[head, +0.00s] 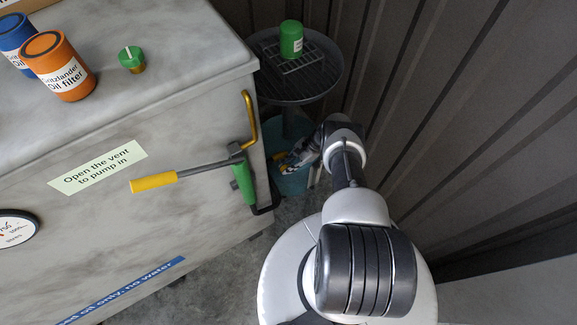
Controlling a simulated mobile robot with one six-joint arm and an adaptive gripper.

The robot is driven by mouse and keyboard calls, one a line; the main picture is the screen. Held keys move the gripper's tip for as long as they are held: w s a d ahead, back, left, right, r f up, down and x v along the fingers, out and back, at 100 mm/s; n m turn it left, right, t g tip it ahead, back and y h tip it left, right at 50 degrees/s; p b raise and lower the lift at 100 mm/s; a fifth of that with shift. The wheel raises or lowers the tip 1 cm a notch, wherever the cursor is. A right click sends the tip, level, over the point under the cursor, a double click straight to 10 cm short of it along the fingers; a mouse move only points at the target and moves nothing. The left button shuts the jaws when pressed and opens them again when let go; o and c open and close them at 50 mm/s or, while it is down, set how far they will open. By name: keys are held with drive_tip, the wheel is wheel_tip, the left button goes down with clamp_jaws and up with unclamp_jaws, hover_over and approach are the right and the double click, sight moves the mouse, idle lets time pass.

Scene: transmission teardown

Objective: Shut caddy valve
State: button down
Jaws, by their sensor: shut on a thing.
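The caddy (272,90) has a round dark pan on a post, with a teal drum (291,183) below it, beside the grey tank's right end. My gripper (290,161) reaches down to the caddy, just in front of the drum and below the pan. Its jaws are shut on a small part there, which looks like the caddy valve. A bit of yellow shows at the fingertips. My wrist and fingers hide most of the valve, and its handle's angle cannot be made out.
The grey tank (100,120) carries an orange oil filter (65,75), a blue filter (14,38) and a green-topped cap (132,59). A yellow-handled pump lever (154,182) sticks out in front. A green can (291,40) stands on the pan's grate. A corrugated wall (470,120) closes the right.

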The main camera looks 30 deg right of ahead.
drive_tip(key=c, duration=1.5)
unclamp_jaws()
drive_tip(key=shift+c, duration=0.2)
drive_tip(key=v, duration=1.2)
